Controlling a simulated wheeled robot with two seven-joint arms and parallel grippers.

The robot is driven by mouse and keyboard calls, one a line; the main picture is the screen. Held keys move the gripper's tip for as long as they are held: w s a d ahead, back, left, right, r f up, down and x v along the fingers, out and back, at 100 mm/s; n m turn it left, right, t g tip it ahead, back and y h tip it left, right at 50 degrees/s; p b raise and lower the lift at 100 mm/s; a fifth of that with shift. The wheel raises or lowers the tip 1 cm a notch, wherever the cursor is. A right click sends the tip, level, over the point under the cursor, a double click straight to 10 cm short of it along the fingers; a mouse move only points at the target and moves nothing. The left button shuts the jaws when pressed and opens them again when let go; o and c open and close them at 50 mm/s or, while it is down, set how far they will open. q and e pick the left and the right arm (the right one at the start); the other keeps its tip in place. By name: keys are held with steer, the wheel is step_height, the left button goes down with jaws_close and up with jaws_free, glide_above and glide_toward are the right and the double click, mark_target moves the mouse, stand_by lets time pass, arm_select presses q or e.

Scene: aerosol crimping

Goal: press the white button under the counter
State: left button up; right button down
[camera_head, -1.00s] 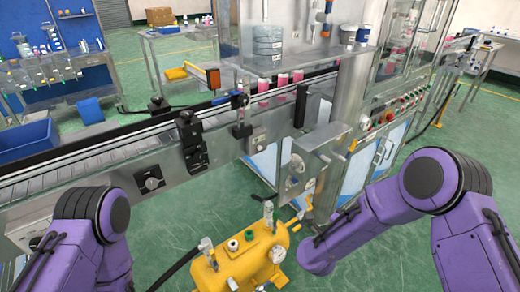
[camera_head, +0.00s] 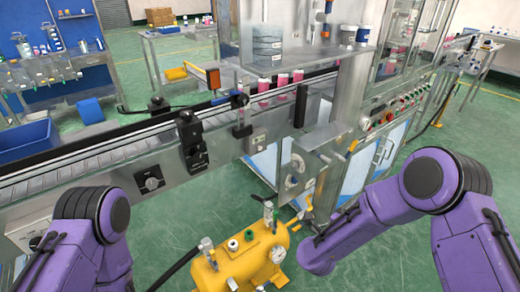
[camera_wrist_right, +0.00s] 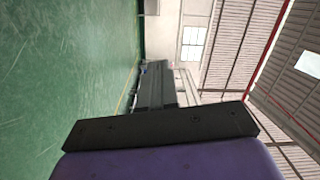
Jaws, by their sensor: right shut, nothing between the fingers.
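The white button is not clearly visible in either view; I cannot pick it out on the machine (camera_head: 320,165). My right gripper (camera_wrist_right: 156,72) shows in the right wrist view as dark fingers shut together with nothing between them. Nothing touches its tips there, and only floor, wall and ceiling lie beyond. In the head view my right arm reaches down toward the front of the machine, and its gripper cannot be made out behind the purple links. My left arm shows at the lower left, with its gripper out of view.
A conveyor (camera_head: 75,165) with several pink-and-white containers runs across the machine. A control panel (camera_head: 395,110) with coloured buttons is at right. A yellow tank (camera_head: 240,268) with a gauge stands between my arms. A blue bin (camera_head: 25,138) is at far left. Green floor is open around.

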steer(key=s+f+n+g+y, duration=0.2)
steer(key=s+f+n+y, duration=0.6)
steer(key=s+f+n, duration=0.6)
steer(key=s+f+n+g+y, duration=0.1)
steer(key=s+f+n+g, duration=0.1)
steer(key=s, duration=0.6)
steer(key=s+d+f+n+g+y, duration=0.1)
steer(key=s+f+g, duration=0.3)
steer(key=s, duration=0.5)
steer(key=shift+s+d+f+n, duration=0.2)
steer(key=shift+s+f+n, duration=0.05)
steer(key=shift+f+n, duration=0.6)
steer(key=shift+f, duration=0.1)
